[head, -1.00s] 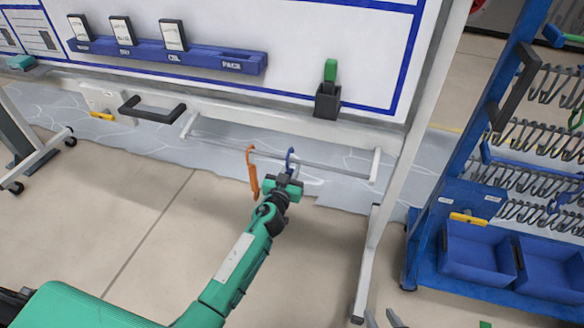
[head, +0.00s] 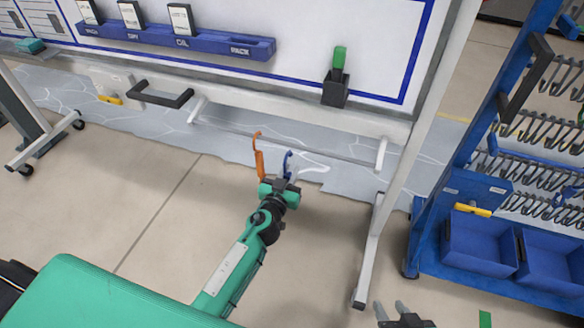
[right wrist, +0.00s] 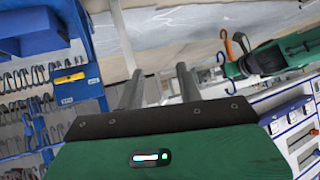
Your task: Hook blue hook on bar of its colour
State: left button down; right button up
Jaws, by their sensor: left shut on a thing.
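The blue hook (head: 288,165) is upright in my left gripper (head: 284,184), which is shut on it. Its curved top is just below and in front of a thin grey bar (head: 330,154) under the whiteboard, apart from it in the picture; depth is hard to judge. An orange hook (head: 259,160) stands left of the blue one, its top at the bar, apparently hanging there. I see no blue bar.
A blue rack (head: 455,210) with several grey hooks and bins stands at the right. A white frame post (head: 372,235) stands right of the bar. A black holder (head: 335,90) with a green handle is above. The floor between my arms is clear.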

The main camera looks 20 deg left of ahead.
pick_arm(q)
jog(key=s, duration=0.6)
jog(key=shift+s+b, duration=0.35)
dwell(1.0)
